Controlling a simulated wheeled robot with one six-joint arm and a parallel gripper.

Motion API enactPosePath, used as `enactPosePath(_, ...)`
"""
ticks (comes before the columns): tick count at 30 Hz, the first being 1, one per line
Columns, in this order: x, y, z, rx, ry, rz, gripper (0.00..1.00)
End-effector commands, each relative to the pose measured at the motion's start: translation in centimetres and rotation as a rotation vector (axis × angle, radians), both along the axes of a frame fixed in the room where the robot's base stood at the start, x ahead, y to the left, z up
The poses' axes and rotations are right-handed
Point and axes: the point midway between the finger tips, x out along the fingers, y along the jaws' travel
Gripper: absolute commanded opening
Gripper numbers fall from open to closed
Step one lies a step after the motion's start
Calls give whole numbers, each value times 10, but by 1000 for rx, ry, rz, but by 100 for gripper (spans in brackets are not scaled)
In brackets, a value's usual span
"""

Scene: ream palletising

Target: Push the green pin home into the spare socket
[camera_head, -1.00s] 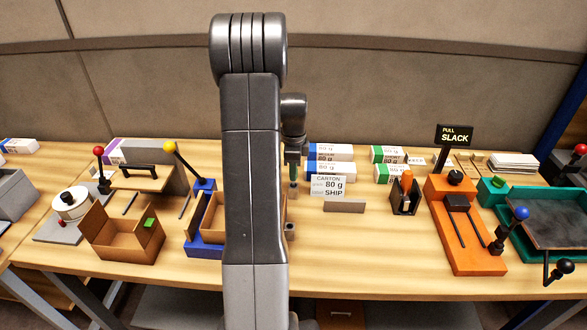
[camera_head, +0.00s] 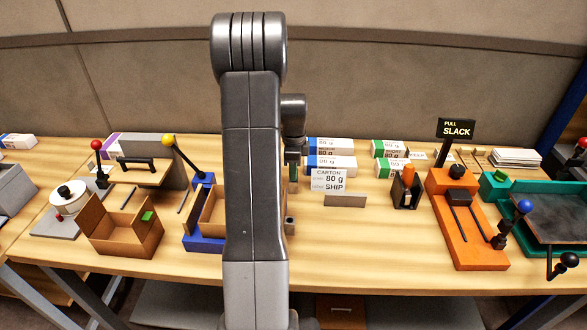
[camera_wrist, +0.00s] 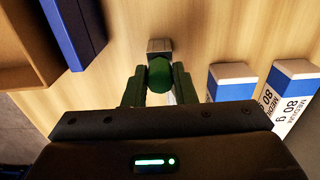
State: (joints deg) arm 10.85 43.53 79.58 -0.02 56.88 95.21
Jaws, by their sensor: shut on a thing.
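My gripper (camera_wrist: 158,85) is shut on the green pin (camera_wrist: 160,76), whose rounded green end shows between the two dark green fingers in the wrist view. A small grey block (camera_wrist: 159,46) shows just beyond the pin; I cannot tell whether the pin touches it or sits in it. In the head view my gripper (camera_head: 293,172) is small and partly hidden behind my arm, above the bench. A small grey post (camera_head: 290,225) stands on the bench below it, beside my arm. I cannot tell for sure which piece is the spare socket.
A blue stand (camera_head: 205,233) with an open carton is on the left. Farther right are a dark holder (camera_head: 406,195) and an orange fixture (camera_head: 468,225). Bare bench lies in front of the sign.

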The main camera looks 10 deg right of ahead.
Motion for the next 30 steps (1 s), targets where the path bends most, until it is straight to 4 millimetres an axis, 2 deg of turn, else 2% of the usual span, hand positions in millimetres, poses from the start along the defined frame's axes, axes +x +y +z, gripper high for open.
enactPosePath(10,0,0,-10,0,0,0,0)
enactPosePath(11,0,0,-9,0,0,0,26)
enactPosePath(14,0,0,-9,0,0,0,46)
enactPosePath(15,0,0,-9,0,0,0,50)
enactPosePath(25,0,0,-6,-1,-2,0,50)
enactPosePath(30,1,0,17,-1,-5,0,50)
